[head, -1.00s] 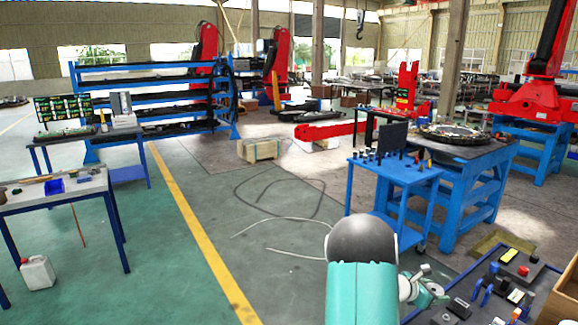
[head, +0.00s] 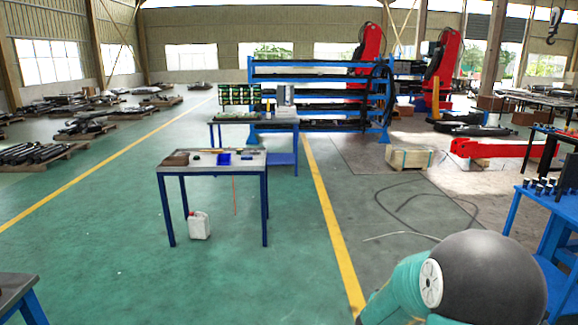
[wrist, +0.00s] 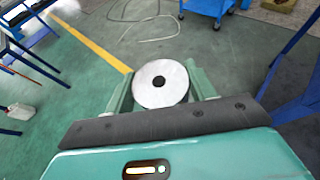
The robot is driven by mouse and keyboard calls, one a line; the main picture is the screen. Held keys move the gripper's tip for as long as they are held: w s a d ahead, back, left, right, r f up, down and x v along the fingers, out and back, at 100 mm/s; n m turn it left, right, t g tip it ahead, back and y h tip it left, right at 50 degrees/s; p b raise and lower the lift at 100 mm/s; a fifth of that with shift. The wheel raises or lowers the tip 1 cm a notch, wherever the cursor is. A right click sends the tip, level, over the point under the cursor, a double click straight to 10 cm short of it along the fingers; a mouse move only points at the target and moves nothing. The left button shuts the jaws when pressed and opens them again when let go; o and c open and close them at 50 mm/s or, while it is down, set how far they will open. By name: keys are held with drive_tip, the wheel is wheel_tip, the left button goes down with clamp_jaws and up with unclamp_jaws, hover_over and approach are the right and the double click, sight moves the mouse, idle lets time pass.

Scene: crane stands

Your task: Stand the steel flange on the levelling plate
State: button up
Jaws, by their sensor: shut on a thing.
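The steel flange (wrist: 148,94) is a pale round disc with a dark centre hole in the wrist view. My gripper (wrist: 160,78) is shut on it, with one green finger on each side. Its flat face is turned to the wrist camera, and it is held above the floor. In the head view my arm shows at the bottom right, and its fingers and the flange are out of sight. I cannot pick out the levelling plate in either view.
A blue-legged table (head: 212,165) with small items stands ahead, a white canister (head: 199,225) below it. A blue shelf rack (head: 320,76) and a wooden crate (head: 408,158) stand farther back. A table corner (head: 14,288) shows at lower left. Green floor between is clear.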

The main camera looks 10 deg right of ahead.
drive_tip(key=a+r+n+t+y, duration=0.1)
drive_tip(key=a+n+t+y, duration=0.15)
drive_tip(key=a, duration=0.85)
drive_tip(key=a+r+n+t+y, duration=0.1)
drive_tip(key=a+r+n+y, duration=0.15)
drive_tip(key=a, duration=0.85)
wheel_tip(320, 180, down, 6)
drive_tip(key=a+n+y, duration=0.1)
drive_tip(key=shift+s+f, duration=0.15)
drive_tip(key=shift+s, duration=0.25)
